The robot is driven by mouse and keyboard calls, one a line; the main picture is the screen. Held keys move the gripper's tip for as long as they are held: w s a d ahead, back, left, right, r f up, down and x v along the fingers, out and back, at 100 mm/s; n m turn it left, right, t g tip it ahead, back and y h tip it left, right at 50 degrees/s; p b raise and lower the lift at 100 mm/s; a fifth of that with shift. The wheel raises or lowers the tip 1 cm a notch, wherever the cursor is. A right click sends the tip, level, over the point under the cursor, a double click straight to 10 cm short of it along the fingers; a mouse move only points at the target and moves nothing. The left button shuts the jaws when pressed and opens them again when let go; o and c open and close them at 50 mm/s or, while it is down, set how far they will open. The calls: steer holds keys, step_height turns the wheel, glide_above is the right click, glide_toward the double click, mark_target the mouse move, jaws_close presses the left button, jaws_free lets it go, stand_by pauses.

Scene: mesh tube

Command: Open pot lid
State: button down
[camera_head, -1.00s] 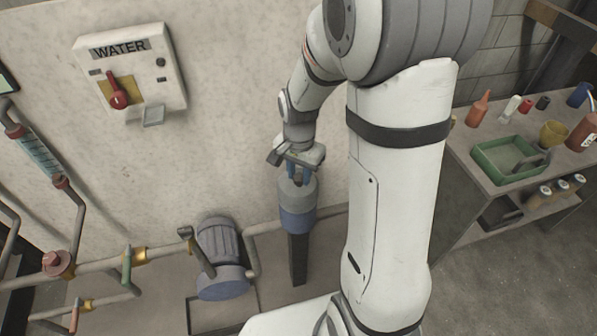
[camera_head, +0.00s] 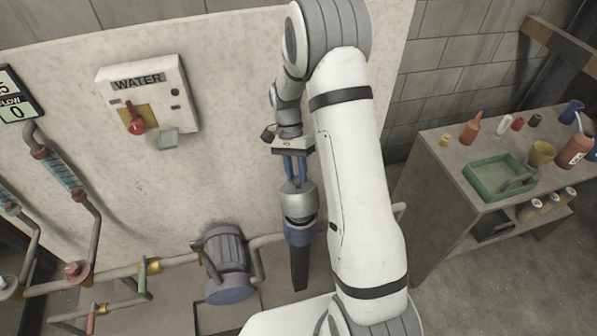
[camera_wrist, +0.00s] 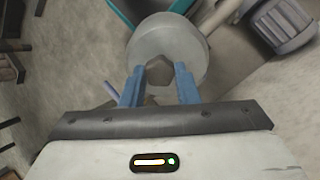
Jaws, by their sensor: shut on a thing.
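The grey pot lid (camera_head: 298,202) is held by my gripper (camera_head: 297,181) just above the blue-rimmed pot (camera_head: 300,235), with a dark gap between them. The pot stands on a dark post. In the wrist view, the blue fingers of my gripper (camera_wrist: 159,82) are shut on the knob (camera_wrist: 158,70) of the round lid (camera_wrist: 185,50). A teal rim (camera_wrist: 122,18) shows beyond the lid's far edge. The inside of the pot is mostly hidden.
A blue-grey motor or pump (camera_head: 226,262) and pipes (camera_head: 180,261) are left of the pot. A WATER box (camera_head: 150,95) is on the wall behind. A workbench (camera_head: 430,190) with a green tray (camera_head: 478,180) and bottles stands right.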

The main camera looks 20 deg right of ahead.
steer(key=shift+w+r+g+p, duration=0.2)
steer(key=shift+w+g+p, duration=0.8)
steer(key=shift+w+g, duration=1)
steer(key=c, duration=1.1)
jaws_free()
steer(key=shift+r, duration=0.1)
step_height(320, 180, up, 10)
steer(key=b, duration=0.1)
steer(key=shift+b, duration=0.35)
steer(key=shift+c, duration=0.4)
